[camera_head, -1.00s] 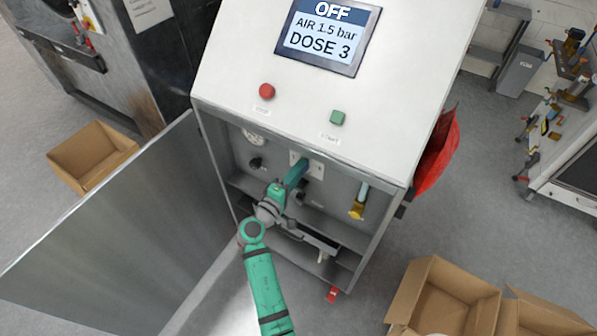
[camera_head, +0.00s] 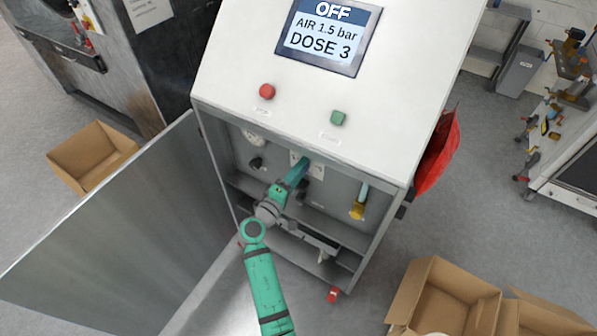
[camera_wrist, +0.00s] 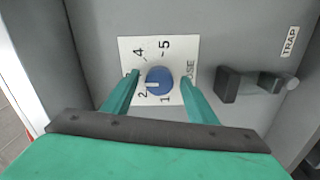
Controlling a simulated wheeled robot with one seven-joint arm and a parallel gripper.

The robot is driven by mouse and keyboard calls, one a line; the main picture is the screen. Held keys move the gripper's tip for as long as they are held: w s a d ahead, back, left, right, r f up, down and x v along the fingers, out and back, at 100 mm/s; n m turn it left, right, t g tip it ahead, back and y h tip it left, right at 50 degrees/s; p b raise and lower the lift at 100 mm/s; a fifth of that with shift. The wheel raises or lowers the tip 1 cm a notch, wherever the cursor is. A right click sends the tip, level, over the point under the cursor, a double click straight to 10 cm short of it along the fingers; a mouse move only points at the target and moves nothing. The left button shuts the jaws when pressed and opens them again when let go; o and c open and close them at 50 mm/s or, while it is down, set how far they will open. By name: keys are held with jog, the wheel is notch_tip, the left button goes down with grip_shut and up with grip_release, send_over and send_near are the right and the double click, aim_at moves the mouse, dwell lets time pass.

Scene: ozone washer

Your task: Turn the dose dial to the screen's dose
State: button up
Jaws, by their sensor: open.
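The screen (camera_head: 327,35) on the white sloped panel reads OFF, AIR 1.5 bar and DOSE 3. The dose dial (camera_wrist: 160,80) is a round blue knob on a white plate (camera_wrist: 151,48) inside the open cabinet. Its white mark lies on the lower-left side, roughly towards the 2. The numbers 1, 2, 4 and 5 show around it; the 3 is not visible, with a finger near that side. My gripper (camera_wrist: 160,74) is open, one finger on each side of the dial, with gaps visible. In the head view, my gripper (camera_head: 298,172) covers the dial.
The cabinet door (camera_head: 120,235) stands open on the left. A dark valve handle (camera_wrist: 235,85) by the TRAP label is right of the dial. A yellow-ended fitting (camera_head: 358,208) hangs further right. Red (camera_head: 267,91) and green (camera_head: 338,118) buttons sit above.

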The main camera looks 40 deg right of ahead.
jog(key=v, duration=1)
jog(key=shift+s+a, duration=0.2)
jog(key=shift+a, duration=0.15)
jog(key=shift+w, duration=0.1)
